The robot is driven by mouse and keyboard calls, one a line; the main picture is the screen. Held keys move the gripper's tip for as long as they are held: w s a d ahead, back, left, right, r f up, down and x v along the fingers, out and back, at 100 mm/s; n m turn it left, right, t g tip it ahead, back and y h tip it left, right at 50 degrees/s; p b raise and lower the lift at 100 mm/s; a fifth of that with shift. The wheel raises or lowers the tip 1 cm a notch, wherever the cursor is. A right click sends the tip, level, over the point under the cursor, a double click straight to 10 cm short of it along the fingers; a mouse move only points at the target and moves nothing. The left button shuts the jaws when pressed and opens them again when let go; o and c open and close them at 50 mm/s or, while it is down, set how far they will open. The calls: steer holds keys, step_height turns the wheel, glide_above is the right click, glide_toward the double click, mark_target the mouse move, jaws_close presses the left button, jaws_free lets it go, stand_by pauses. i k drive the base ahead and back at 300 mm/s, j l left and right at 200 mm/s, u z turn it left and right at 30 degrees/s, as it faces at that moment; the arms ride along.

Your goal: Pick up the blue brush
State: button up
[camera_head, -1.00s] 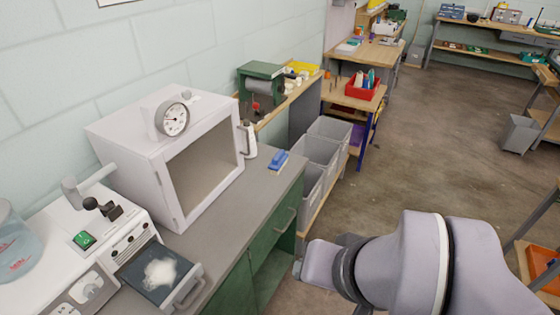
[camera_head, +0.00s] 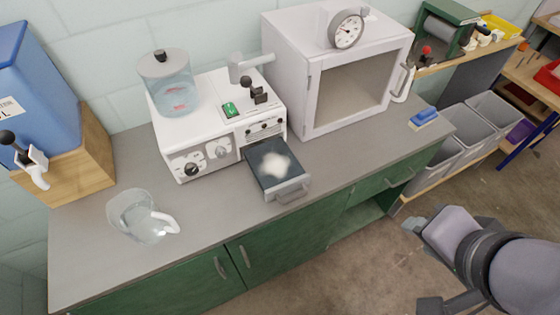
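The blue brush (camera_head: 424,116) is a small block with a blue top and a paler lower side. It lies on the grey counter (camera_head: 340,160) near its right end, to the right of the white oven-like cabinet. My arm enters from the lower right, over the floor in front of the counter. Only dark parts of my gripper (camera_head: 432,303) show at the bottom edge, well apart from the brush. Its fingers are not clear enough to tell whether they are open or shut.
Further left are a white machine (camera_head: 190,135) with an open drawer (camera_head: 275,168), a glass jug (camera_head: 140,215) and a blue container (camera_head: 38,90). Grey bins (camera_head: 470,128) stand to the right.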

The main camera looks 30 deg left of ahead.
mark_target(427, 117)
steer(key=i+l, duration=0.4)
steer(key=i, duration=0.2)
steer(key=i+l, duration=0.35)
steer(key=i, duration=0.3)
steer(key=i+l+u, duration=0.1)
steer(key=i+l, duration=0.25)
steer(key=i, duration=0.25)
